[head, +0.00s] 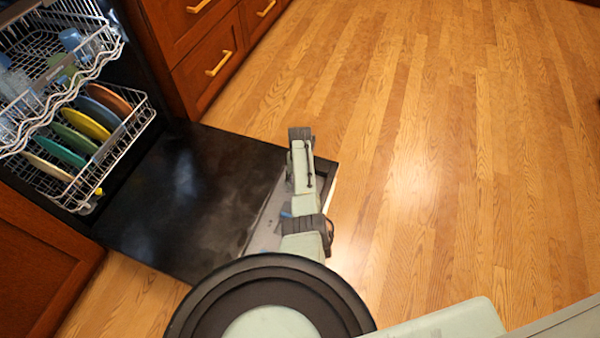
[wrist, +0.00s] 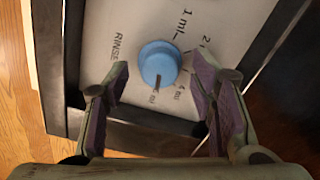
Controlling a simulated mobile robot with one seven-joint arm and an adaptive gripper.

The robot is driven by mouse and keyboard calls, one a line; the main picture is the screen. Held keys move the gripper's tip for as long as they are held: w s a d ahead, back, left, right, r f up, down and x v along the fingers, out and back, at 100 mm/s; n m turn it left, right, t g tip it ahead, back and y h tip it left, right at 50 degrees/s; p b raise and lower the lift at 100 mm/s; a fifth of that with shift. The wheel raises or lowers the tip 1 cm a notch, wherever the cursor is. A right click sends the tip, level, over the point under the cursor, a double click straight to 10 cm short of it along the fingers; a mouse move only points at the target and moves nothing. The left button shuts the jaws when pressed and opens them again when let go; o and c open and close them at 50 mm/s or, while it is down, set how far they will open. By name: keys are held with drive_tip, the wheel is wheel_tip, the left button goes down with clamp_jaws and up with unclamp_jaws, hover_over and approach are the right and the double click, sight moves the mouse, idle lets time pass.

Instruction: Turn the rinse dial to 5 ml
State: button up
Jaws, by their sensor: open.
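The blue rinse dial (wrist: 159,62) sits on a pale grey panel (wrist: 112,70) in the wrist view. Its dark pointer mark faces down in the picture, toward a blurred "ml" label. "RINSE" and "1 ml" are legible; the other marks are hard to read. My gripper (wrist: 158,68) is open, with one finger on each side of the dial and a visible gap on both sides. In the head view the panel (head: 264,232) lies along the open dishwasher door's edge, and my arm hides much of it.
The black dishwasher door (head: 180,190) is folded down flat. The lower rack (head: 145,118) holds several coloured plates, and the upper rack (head: 110,48) holds glassware. Wooden drawers (head: 215,65) stand behind the door. The wood floor (head: 450,140) to the right is clear.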

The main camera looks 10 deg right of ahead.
wheel_tip(320, 180, up, 11)
drive_tip(key=shift+r, duration=0.15)
idle(0.6)
